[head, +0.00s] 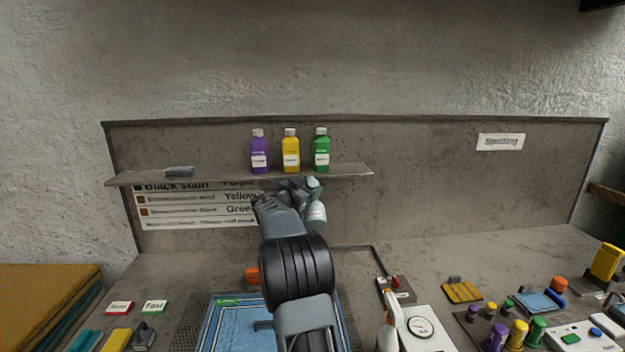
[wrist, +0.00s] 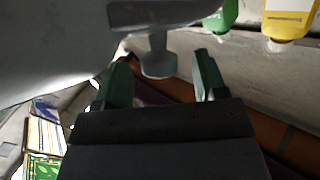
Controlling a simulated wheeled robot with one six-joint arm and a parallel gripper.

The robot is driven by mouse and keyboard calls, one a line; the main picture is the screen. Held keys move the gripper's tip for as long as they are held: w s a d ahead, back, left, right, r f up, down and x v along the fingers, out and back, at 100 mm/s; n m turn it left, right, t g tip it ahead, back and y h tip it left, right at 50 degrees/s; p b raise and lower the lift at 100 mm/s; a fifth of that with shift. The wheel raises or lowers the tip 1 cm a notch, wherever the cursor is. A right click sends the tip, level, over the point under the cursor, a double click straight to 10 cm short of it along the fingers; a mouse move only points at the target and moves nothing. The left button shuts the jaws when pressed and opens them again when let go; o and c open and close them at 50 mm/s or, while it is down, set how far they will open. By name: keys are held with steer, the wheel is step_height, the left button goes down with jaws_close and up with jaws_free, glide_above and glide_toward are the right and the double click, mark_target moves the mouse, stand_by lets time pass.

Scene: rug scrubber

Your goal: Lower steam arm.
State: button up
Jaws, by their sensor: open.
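In the wrist view my gripper (wrist: 162,78) is open, with its two dark green fingers apart. A grey peg with a rounded end (wrist: 157,62) hangs from a grey bar (wrist: 165,13), and its end shows between the fingertips. I cannot tell if it touches them. The bar and peg look like part of the steam arm, but this is not certain. In the head view my arm hides most of this spot. A pale cylinder (head: 316,214) shows just right of my wrist, below the shelf.
A shelf (head: 347,171) holds purple (head: 259,152), yellow (head: 291,150) and green (head: 321,150) bottles close above my gripper. A blue rug piece (head: 228,325) lies below my arm. A white gauge box (head: 425,328) and a spray bottle (head: 390,325) stand right of it.

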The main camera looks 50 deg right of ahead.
steer(key=shift+w+d+p, duration=0.1)
steer(key=shift+d+p, duration=0.3)
steer(key=shift+d, duration=0.85)
steer(key=shift+c, duration=0.5)
jaws_close()
